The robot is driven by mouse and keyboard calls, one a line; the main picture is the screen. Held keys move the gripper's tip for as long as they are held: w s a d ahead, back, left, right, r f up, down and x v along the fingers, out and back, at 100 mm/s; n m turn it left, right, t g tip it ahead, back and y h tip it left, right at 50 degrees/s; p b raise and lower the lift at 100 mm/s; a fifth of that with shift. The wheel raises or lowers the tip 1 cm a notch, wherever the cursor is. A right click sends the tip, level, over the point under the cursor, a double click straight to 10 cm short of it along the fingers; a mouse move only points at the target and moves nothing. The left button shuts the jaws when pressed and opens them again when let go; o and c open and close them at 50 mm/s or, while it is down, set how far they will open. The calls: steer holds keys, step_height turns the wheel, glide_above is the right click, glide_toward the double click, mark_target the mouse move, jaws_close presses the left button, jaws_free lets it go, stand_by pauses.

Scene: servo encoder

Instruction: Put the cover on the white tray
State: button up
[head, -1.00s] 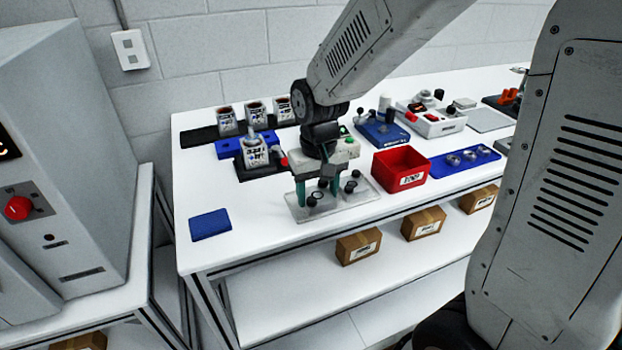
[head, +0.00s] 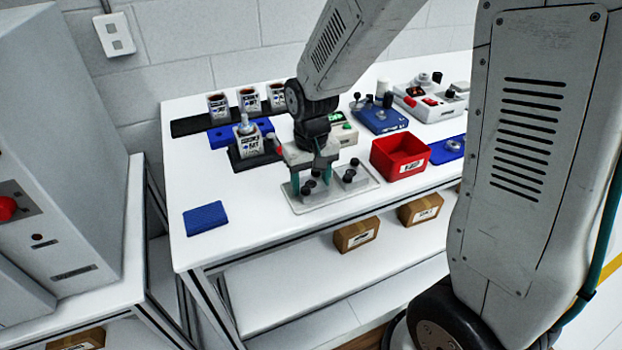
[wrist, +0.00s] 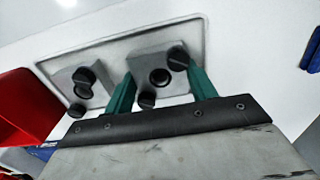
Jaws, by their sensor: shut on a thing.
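The white tray (head: 338,201) lies flat near the front edge of the bench. Two grey square pieces with black knobs are on it, and the one under my gripper looks like the cover (wrist: 158,66). My gripper (head: 310,188) points down over the left part of the tray. In the wrist view its green fingers (wrist: 160,92) stand on either side of that cover and are shut on it. The second grey piece (wrist: 82,84) sits beside it, outside the fingers. I cannot tell whether the held cover touches the tray.
A red bin (head: 399,157) stands close to the tray's right. A dark stand with a labelled container (head: 249,146) is behind left, and a blue pad (head: 205,218) lies at the front left. Bench between pad and tray is clear.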

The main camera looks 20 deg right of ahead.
steer(key=o, duration=1)
steer(key=shift+f, duration=0.1)
step_height(320, 180, up, 12)
steer(key=r, duration=0.1)
steer(key=shift+t, duration=0.7)
steer(key=s+d+r, duration=0.1)
steer(key=s, duration=0.6)
steer(key=s+d+r, duration=0.1)
steer(key=s+r, duration=0.1)
steer(key=s, duration=0.5)
steer(key=s+d+r, duration=0.1)
steer(key=s+d, duration=0.1)
steer(key=s, duration=0.6)
steer(key=shift+r, duration=0.4)
steer(key=o, duration=0.4)
